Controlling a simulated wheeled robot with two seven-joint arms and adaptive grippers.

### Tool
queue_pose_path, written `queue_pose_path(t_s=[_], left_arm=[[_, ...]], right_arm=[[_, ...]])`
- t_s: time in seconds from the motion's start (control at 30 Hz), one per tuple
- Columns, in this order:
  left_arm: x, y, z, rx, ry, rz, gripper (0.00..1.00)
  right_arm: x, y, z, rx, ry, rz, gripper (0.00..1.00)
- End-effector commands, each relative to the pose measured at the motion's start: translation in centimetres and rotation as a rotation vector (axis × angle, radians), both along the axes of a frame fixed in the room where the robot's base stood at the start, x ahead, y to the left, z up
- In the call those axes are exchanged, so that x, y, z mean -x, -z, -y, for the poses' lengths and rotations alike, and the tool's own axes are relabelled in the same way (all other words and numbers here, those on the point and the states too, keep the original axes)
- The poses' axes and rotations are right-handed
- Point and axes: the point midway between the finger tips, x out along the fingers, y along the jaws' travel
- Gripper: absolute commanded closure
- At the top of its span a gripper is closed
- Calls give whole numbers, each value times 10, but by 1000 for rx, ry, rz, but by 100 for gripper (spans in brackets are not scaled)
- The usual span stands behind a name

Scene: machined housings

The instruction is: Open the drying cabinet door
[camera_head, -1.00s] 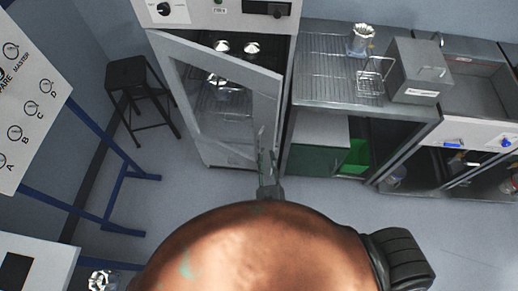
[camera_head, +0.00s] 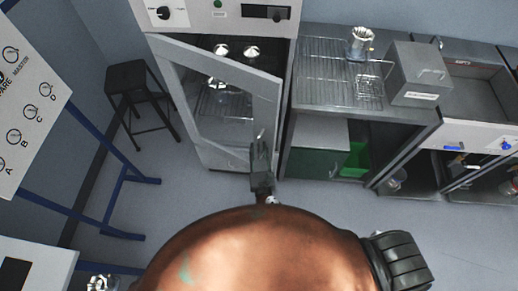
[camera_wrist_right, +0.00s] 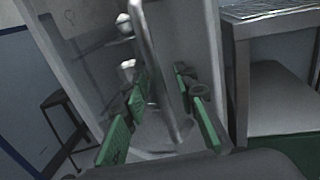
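The drying cabinet (camera_head: 222,15) stands at the back, left of centre. Its framed glass door (camera_head: 178,98) is ajar, hinged at the left, with its right edge swung out towards me. My right gripper (camera_head: 261,158) is at the lower right part of the door in the head view. In the right wrist view, the green-padded fingers of my right gripper (camera_wrist_right: 162,108) are apart, with the upright metal door handle (camera_wrist_right: 160,55) between them. I cannot tell whether they touch it. My left gripper is not in view.
Shiny round vessels (camera_head: 221,50) are inside the cabinet. A black stool (camera_head: 128,75) and blue frame (camera_head: 110,205) stand left of it. Floor before the door is clear.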

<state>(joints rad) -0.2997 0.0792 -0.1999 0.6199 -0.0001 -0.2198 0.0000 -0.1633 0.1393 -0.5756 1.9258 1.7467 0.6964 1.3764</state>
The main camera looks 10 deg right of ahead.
Motion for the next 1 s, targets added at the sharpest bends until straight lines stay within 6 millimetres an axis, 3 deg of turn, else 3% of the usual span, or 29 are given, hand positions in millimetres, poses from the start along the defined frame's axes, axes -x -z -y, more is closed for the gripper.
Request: queue_pose_path(t_s=[0.2,0.6,1.0], left_arm=[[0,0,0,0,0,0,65],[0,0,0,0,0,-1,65],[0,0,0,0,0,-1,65]], right_arm=[[0,0,0,1,0,0,74],[0,0,0,1,0,0,100],[0,0,0,1,0,1,100]])
